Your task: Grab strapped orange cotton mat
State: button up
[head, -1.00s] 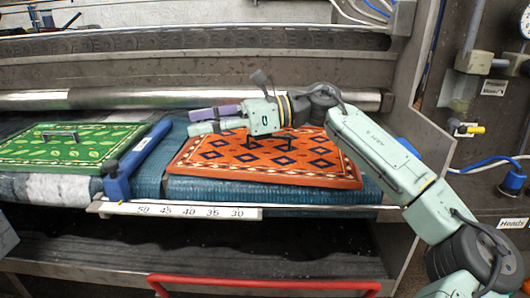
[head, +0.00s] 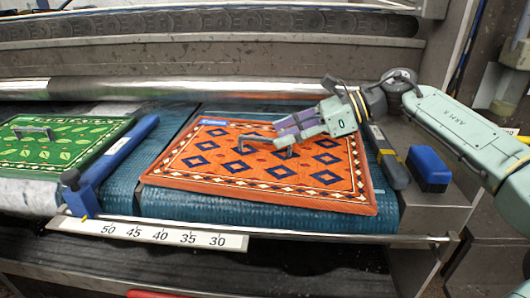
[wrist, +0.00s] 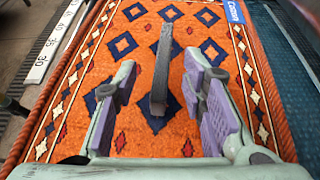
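The orange mat (head: 200,166) with blue diamonds and a patterned border lies flat on the blue ribbed belt. It also fills most of the wrist view (wrist: 85,78). A dark strap handle (head: 241,143) stands up from its middle. In the wrist view the strap (wrist: 162,72) runs lengthwise between my two fingers. My gripper (head: 283,135) is over the mat's middle, at the strap. In the wrist view my gripper (wrist: 160,95) is open, with purple pads on either side of the strap and a gap to each. Whether the fingertips touch the mat I cannot tell.
A green mat (head: 62,150) with its own strap lies at the left, beyond a blue divider bar (head: 125,155). A numbered scale (head: 150,234) runs along the front edge. A blue block (head: 428,168) and a dark tool (head: 393,170) sit right of the mat. A metal roller (head: 150,89) spans the back.

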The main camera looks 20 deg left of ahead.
aim_at(264, 138)
jog(key=x, duration=0.3)
jog(key=p+x, duration=0.1)
jog(key=shift+w+a+r, duration=0.1)
jog(key=shift+a+r, duration=0.1)
jog(key=shift+a, duration=0.2)
jog(key=shift+a+f, duration=0.25)
jog(key=shift+a, duration=0.1)
grip_shut()
jog(key=shift+r, duration=0.1)
